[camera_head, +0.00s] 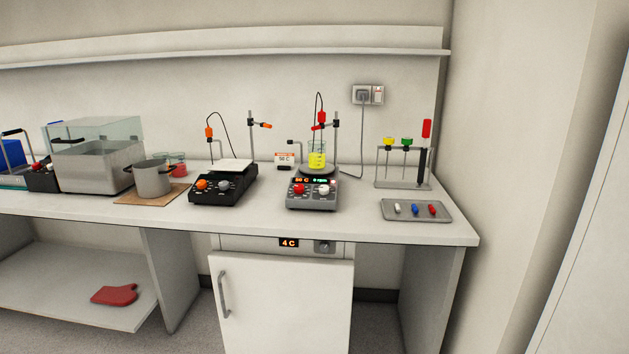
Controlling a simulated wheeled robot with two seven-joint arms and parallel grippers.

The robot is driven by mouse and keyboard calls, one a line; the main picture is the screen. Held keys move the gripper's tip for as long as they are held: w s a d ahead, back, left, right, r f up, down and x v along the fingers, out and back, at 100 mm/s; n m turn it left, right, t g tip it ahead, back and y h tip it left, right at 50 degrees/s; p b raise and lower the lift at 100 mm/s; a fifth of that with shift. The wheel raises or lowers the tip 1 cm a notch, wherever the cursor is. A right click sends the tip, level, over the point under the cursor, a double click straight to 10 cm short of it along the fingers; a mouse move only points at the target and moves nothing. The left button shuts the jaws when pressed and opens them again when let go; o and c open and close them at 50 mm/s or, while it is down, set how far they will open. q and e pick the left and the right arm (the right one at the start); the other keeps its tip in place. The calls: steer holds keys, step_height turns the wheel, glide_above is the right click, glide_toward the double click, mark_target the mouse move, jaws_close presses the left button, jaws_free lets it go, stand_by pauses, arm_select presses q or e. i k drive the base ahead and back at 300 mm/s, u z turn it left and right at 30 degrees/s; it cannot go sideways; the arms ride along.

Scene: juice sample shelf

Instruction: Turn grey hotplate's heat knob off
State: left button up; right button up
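The grey hotplate (312,202) stands on the bench right of centre, with a lit display on its front. Its red knob (299,189) is at the left of the panel and a pale knob (323,190) is at the right. Which way the red knob points is too small to tell. A beaker of yellow liquid (317,158) sits on its plate, with a probe on a black cable above. A small sign reading 50 C (284,159) stands behind it at the left. Neither of my grippers is in view.
A black hotplate (226,186) with an orange knob stands to the left. A steel pot (152,178) and a bath (92,165) are farther left. A tray of small vials (415,210) and a rack (403,183) are at the right. A cabinet (284,300) is below.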

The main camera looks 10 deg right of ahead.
mark_target(299, 189)
steer(key=k, duration=0.6)
steer(key=u, duration=1.05)
steer(key=i, duration=1.55)
steer(key=z, duration=0.4)
